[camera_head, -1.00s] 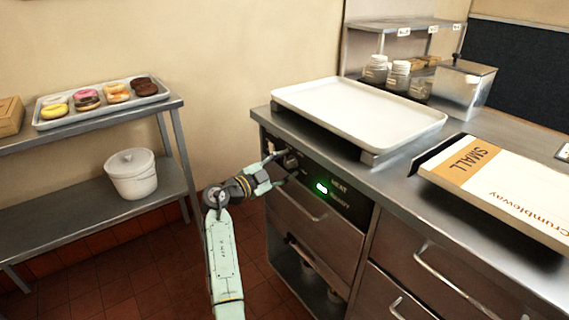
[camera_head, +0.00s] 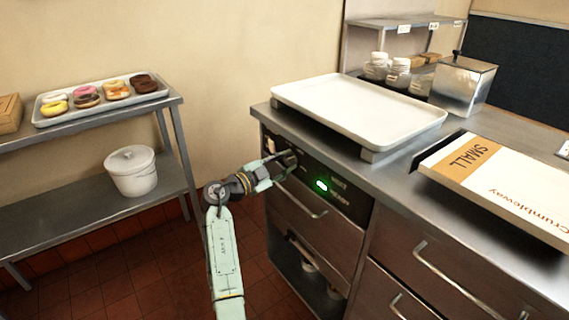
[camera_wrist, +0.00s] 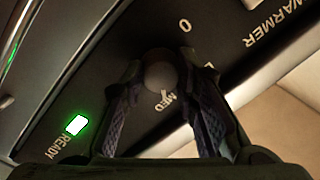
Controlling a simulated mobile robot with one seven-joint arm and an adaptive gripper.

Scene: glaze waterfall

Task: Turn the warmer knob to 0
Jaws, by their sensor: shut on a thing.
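The warmer knob (camera_wrist: 160,70) is a dark round knob on the black control panel of the steel counter unit. In the wrist view my gripper (camera_wrist: 160,82) has one finger on each side of the knob and is shut on it. The panel lettering shows "0" above and right of the knob, "MED" below it and a partly covered "L" label to its right. I cannot make out which label the knob points to. In the head view my gripper (camera_head: 284,162) is at the panel's left end and hides the knob.
A green READY light (camera_head: 321,185) glows on the panel. A drawer handle (camera_head: 301,198) sits just below. The white tray (camera_head: 360,108) rests on the counter above. A shelf with a donut tray (camera_head: 60,118) stands at left, with open floor before it.

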